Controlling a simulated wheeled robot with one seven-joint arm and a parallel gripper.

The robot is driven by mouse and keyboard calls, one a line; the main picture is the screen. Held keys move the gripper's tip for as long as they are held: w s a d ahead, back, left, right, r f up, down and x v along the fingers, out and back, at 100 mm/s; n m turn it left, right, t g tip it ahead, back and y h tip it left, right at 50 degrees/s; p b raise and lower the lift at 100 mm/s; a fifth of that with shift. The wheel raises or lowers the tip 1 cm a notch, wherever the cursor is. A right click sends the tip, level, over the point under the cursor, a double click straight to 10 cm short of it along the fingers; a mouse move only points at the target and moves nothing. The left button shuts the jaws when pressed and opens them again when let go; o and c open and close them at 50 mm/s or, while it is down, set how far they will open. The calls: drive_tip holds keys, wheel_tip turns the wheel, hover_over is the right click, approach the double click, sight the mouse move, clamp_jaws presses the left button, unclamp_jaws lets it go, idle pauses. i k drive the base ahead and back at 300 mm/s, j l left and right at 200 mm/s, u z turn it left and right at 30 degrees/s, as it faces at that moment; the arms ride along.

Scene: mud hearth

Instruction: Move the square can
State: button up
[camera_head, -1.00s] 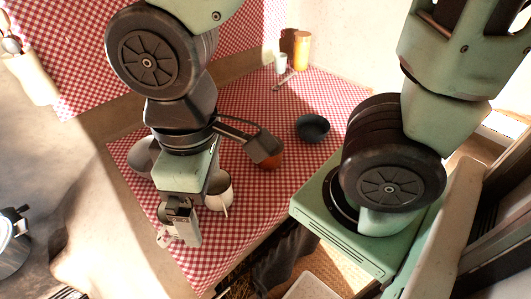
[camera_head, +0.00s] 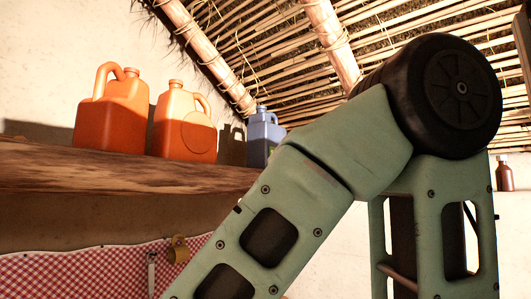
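Two orange jugs with handles and small caps stand on a wooden shelf at upper left in the head view: a left one (camera_head: 112,112) and a right one (camera_head: 183,130). A smaller blue-grey can (camera_head: 263,138) with a cap and handle stands to their right, partly hidden behind my arm. All look upright and boxy; I cannot tell which is the square can. My gripper is out of view; only my arm links show, crossing in front of the shelf's right end.
The thick wooden shelf (camera_head: 100,170) runs along the wall under a thatched roof with poles (camera_head: 205,55). Below hang a red checked cloth (camera_head: 85,272) and a brass-coloured item (camera_head: 178,249). A small brown bottle (camera_head: 504,174) stands at far right.

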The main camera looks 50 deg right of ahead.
sight(263, 137)
drive_tip(key=k+l, duration=0.1)
drive_tip(key=l, duration=0.3)
drive_tip(key=k+l, duration=0.1)
drive_tip(key=l, duration=0.35)
drive_tip(key=l+z, duration=0.1)
drive_tip(key=l, duration=0.3)
drive_tip(key=k, duration=0.05)
